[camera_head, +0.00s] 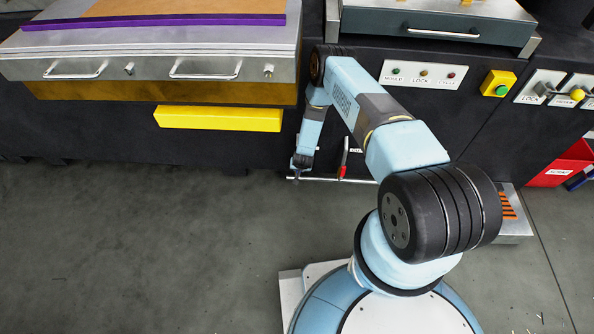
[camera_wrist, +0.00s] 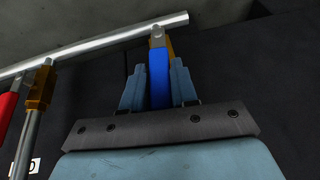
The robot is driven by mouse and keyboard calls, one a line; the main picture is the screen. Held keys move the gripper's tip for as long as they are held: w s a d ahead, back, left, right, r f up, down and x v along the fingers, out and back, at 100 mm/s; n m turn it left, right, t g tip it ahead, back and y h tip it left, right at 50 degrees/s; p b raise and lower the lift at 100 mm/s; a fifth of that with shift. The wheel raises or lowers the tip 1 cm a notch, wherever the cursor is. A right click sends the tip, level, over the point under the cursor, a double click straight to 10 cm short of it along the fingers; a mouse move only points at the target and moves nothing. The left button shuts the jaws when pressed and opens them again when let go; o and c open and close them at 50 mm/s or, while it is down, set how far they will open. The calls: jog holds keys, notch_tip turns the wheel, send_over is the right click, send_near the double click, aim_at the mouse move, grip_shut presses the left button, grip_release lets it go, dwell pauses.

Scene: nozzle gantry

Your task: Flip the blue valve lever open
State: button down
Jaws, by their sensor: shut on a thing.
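The blue valve lever (camera_wrist: 158,80) shows in the wrist view between the two fingers of my gripper (camera_wrist: 157,90). The fingers are shut on it, one on each side. Its silver upper end (camera_wrist: 157,38) meets the silver pipe (camera_wrist: 110,40). A brass valve body (camera_wrist: 171,46) shows partly behind the lever. The lever hangs roughly away from the pipe in the picture, and its lower end is hidden by my gripper. In the head view my gripper (camera_head: 301,168) is low at the pipe (camera_head: 330,180), and the blue lever cannot be made out there.
A red lever (camera_wrist: 7,104) and another brass valve (camera_wrist: 40,86) sit left of my gripper in the wrist view. The red lever (camera_head: 344,158) is right of my gripper in the head view. A yellow block (camera_head: 218,118) juts out at left. The grey floor (camera_head: 140,240) in front is clear.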

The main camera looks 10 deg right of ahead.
jog(key=shift+s+a+f, duration=0.1)
jog(key=shift+s, duration=0.05)
jog(key=c, duration=1)
grip_release()
jog(key=shift+o, duration=0.2)
jog(key=v, duration=1.3)
jog(key=shift+s+r, duration=0.15)
jog(key=shift+r, duration=0.2)
